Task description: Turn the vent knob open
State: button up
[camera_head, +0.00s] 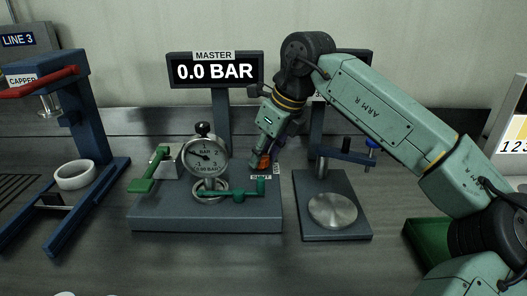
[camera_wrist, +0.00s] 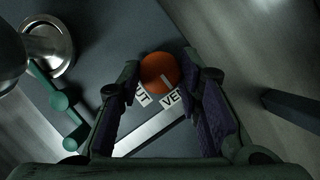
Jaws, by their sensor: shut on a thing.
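The vent knob (camera_wrist: 159,72) is an orange-red round knob between my gripper's fingers in the wrist view. In the head view it shows as a small red patch (camera_head: 264,161) at the right back of the grey valve base (camera_head: 160,222), mostly hidden by my gripper. My gripper (camera_head: 262,158) reaches down over it and is shut on it; the fingers (camera_wrist: 164,85) lie on both sides of the knob. A white label with partly covered letters (camera_wrist: 172,97) lies beside the knob. A pale mark shows on the knob's top.
A pressure gauge (camera_head: 207,156) and two green lever handles, one at left (camera_head: 147,178) and one in front (camera_head: 236,193), stand on the base. A display (camera_head: 215,70) reads 0.0 BAR. A stand with a round metal plate (camera_head: 333,211) is at right, a blue capper (camera_head: 80,120) at left.

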jog(key=o, duration=1.1)
jog(key=shift+o, duration=0.2)
jog(key=shift+r, duration=0.1)
jog(key=v, duration=1.2)
